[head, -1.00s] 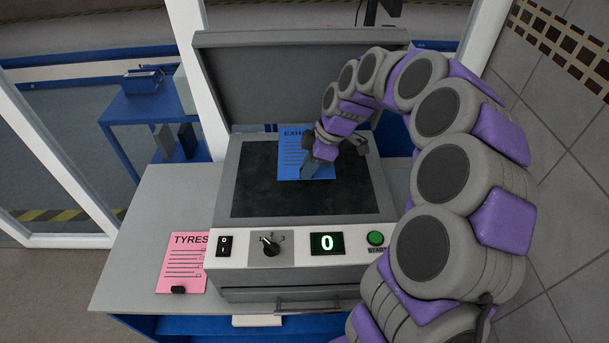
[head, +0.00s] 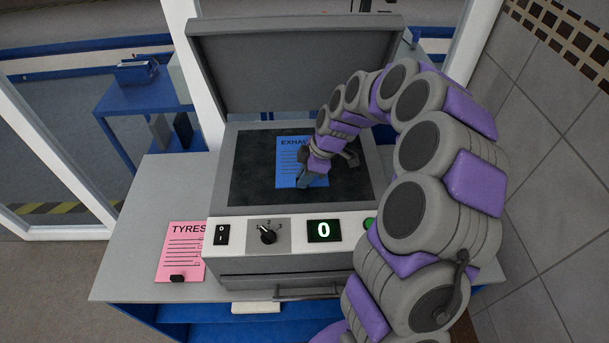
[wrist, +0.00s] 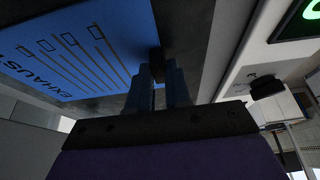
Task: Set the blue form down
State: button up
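The blue form (head: 290,155), headed EXHAUST, is at the middle of the copier's dark glass (head: 245,180), under the raised lid (head: 295,65). My gripper (head: 304,181) is at the form's near edge in the head view. In the wrist view, my gripper's fingers (wrist: 157,82) are closed around a small black clip (wrist: 156,62) at the edge of the blue form (wrist: 75,50). The form looks flat and very close to the glass; I cannot tell whether it touches.
The copier's front panel has a power switch (head: 222,235), a dial (head: 267,235) and a display reading 0 (head: 324,230); my arm partly covers the green start button (head: 369,223). A pink TYRES form (head: 183,250) with a black clip lies on the counter (head: 130,265) at left.

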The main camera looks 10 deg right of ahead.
jog(key=o, duration=0.4)
jog(key=shift+a, duration=0.4)
jog(key=shift+r, duration=0.1)
jog(key=w+v, duration=0.1)
jog(key=v, duration=1.1)
jog(key=s+a+r+m, duration=0.2)
jog(key=s+a+r, duration=0.15)
jog(key=s, duration=0.45)
jog(key=s+f+m+g+h, duration=0.1)
jog(key=s+m, duration=0.3)
jog(key=s, duration=0.5)
jog(key=s+f+m+g+h, duration=0.1)
jog(key=s+m+h, duration=0.1)
jog(key=s+m, duration=0.3)
jog(key=s+f+m+h, duration=0.1)
jog(key=s+m, duration=0.3)
jog(key=s, duration=1)
jog(key=shift+s+a+f+m+g, duration=0.1)
jog(key=shift+a+f+m+g, duration=0.05)
jog(key=shift+a+m+g, duration=0.25)
